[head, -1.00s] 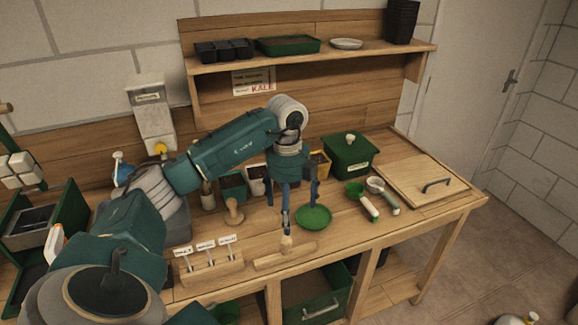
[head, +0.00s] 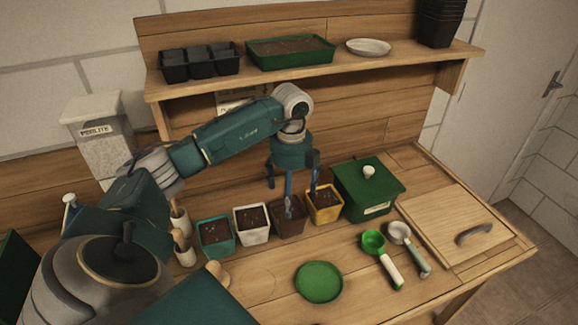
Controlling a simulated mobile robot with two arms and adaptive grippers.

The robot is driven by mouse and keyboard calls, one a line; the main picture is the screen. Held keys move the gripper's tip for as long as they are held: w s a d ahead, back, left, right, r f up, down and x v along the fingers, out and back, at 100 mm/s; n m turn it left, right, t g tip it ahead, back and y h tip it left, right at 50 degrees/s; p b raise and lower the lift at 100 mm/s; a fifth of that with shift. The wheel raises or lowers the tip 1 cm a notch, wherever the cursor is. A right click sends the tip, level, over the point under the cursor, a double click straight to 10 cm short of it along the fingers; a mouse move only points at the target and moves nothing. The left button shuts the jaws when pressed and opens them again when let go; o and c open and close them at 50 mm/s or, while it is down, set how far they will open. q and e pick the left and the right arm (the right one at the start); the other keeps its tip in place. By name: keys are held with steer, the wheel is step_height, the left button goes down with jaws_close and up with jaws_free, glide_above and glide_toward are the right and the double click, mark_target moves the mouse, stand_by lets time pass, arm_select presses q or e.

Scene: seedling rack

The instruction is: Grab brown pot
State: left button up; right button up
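The brown pot (head: 291,227), filled with dark soil, stands in a row of pots on the bench, between a white pot (head: 252,224) and a yellow pot (head: 324,206). My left gripper (head: 291,192) hangs over the brown pot, fingers pointing down and spread apart, with nothing between them. One finger covers part of the pot's soil and rim; I cannot tell whether it touches. My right gripper is not in view.
A teal pot (head: 215,238) is left of the white pot, and a green lidded box (head: 368,190) stands right of the yellow one. A green saucer (head: 319,283) and two scoops lie in front. A shelf (head: 300,75) with trays is above.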

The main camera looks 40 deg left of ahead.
arm_select(q)
steer(key=shift+s+f, duration=0.1)
steer(key=shift+f, duration=1)
steer(key=f+p, duration=0.2)
steer(key=f, duration=0.1)
steer(key=f+p, duration=0.1)
steer(key=shift+s+a+f, duration=0.25)
steer(key=shift+a+f, duration=0.05)
steer(key=shift+f, duration=0.65)
steer(key=shift+w+a, duration=0.1)
steer(key=shift+w, duration=0.05)
steer(key=c, duration=1.3)
steer(key=shift+r, duration=0.1)
steer(key=c, duration=0.4)
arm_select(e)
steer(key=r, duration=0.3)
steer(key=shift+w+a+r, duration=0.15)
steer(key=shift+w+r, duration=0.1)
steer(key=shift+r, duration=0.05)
